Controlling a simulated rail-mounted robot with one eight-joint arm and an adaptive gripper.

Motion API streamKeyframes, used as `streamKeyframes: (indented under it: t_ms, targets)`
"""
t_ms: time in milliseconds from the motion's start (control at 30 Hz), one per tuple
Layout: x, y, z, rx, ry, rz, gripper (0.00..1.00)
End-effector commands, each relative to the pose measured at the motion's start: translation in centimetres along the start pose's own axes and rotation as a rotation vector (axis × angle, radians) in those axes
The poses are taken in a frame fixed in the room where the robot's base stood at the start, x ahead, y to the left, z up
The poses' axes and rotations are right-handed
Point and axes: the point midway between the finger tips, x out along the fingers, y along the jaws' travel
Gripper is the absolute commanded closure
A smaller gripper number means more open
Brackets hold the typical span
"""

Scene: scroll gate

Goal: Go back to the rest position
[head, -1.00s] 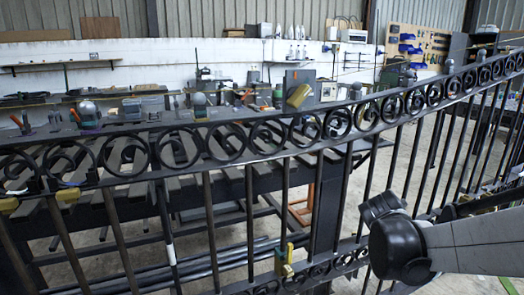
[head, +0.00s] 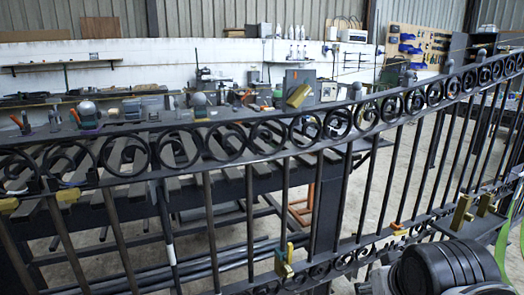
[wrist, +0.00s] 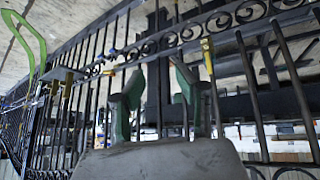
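The black scroll gate (head: 250,137) runs across the whole head view, with a band of rings along its top and upright bars below. It also shows tilted in the wrist view (wrist: 246,75). My gripper (wrist: 160,78) shows in the wrist view with its two green-and-grey fingers apart and nothing held between them. The gate's bars and a dark post stand behind the fingers; I cannot tell the exact gap. In the head view only my dark arm part shows at the lower right, and the fingers are hidden or out of frame.
Brass-coloured clamps (head: 462,212) sit on the gate's lower right, with another yellow clamp (head: 284,262) lower middle. A green curved piece (head: 502,245) stands at the right edge. Behind the gate is a slatted workbench (head: 230,174) with tools. Bare floor (head: 385,190) shows behind the gate.

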Motion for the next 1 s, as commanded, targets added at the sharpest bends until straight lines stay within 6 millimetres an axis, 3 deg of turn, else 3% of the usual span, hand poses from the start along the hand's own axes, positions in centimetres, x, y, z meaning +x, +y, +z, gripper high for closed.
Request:
streamKeyframes:
  t_ms: [200,567,1000]
  targets:
    - [-1.3,-1.8,2.9,0.043,-0.019,-0.064,0.68]
    - [-6.4,-1.3,-1.1,0.043,-0.018,-0.064,0.68]
    - [-14.1,-0.5,-6.8,0.042,-0.018,-0.063,0.68]
